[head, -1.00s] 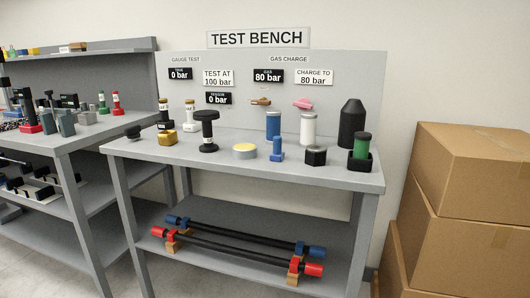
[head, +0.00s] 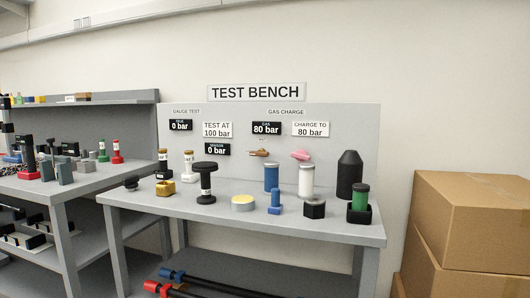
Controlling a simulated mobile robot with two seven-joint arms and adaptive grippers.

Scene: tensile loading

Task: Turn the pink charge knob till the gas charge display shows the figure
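The pink charge knob (head: 301,155) sits on the back panel of the test bench, below the "CHARGE TO 80 bar" sign (head: 310,129). It looks slightly tilted. The black gas charge display (head: 266,128) to its left reads 80 bar. The display and the sign show the same figure. Neither of my grippers is in the head view.
A brown knob (head: 259,153) is left of the pink one. Blue (head: 271,177), white (head: 306,180) and black (head: 349,174) cylinders stand below the knobs on the bench (head: 330,229). Cardboard boxes (head: 470,220) are stacked at right. A second bench (head: 60,187) stands at left.

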